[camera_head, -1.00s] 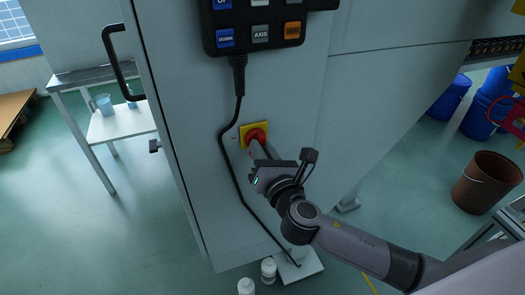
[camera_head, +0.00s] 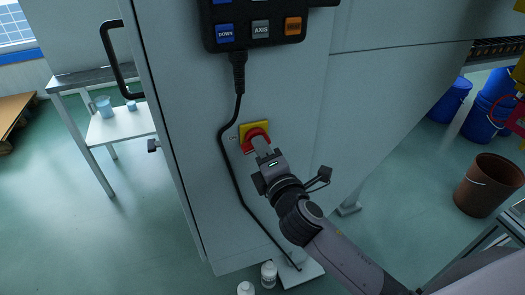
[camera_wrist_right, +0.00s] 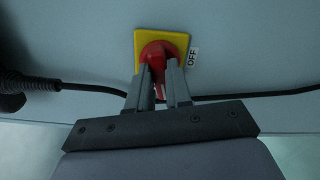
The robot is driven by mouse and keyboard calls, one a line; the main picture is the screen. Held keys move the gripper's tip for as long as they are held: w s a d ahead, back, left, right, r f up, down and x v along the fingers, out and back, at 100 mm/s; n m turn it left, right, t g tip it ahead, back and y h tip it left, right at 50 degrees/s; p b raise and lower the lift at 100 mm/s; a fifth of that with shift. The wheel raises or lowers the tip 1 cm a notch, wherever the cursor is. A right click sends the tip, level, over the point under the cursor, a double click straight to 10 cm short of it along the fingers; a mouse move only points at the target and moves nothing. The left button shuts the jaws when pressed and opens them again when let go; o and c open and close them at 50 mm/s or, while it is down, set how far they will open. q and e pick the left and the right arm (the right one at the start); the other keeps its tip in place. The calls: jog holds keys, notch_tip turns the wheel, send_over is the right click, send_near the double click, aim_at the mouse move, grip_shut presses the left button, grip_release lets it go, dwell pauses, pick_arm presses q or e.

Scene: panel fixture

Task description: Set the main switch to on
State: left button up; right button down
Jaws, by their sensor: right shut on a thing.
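The main switch (camera_head: 252,137) is a red rotary knob on a yellow square plate, set low on the front of the grey cabinet. It also shows in the right wrist view (camera_wrist_right: 157,52), with an "OFF" label (camera_wrist_right: 193,57) beside the plate's right edge there. My right gripper (camera_head: 262,147) is at the switch. Its two fingers (camera_wrist_right: 160,80) are shut on the red knob, one on each side of its grip. The fingers hide part of the knob, so its exact setting is hard to read. My left gripper is not in view.
A control pendant (camera_head: 260,25) hangs above the switch, and its black cable (camera_head: 224,150) runs down just left of the switch. A black door handle (camera_head: 118,60) sticks out at the left. White bottles (camera_head: 268,272) stand on the floor below.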

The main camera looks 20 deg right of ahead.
jog(key=shift+m, duration=1.5)
jog(key=c, duration=1)
grip_release()
jog(key=shift+c, duration=0.2)
jog(key=s, duration=0.7)
jog(key=shift+b, duration=0.45)
jog(key=shift+d, duration=0.15)
jog(key=s+d+f+m+g+p, duration=0.1)
jog(key=s+d+f+m+g, duration=0.1)
jog(key=s+f+m, duration=0.6)
jog(key=s+d+f+m+g+y+p, duration=0.1)
jog(key=s+f+m+g, duration=0.4)
jog(key=f, duration=0.9)
jog(key=s+d+m, duration=0.1)
jog(key=s+m, duration=0.2)
jog(key=shift+d+f+g+y, duration=0.15)
jog(key=shift+f+g+y, duration=0.15)
jog(key=shift+f, duration=0.1)
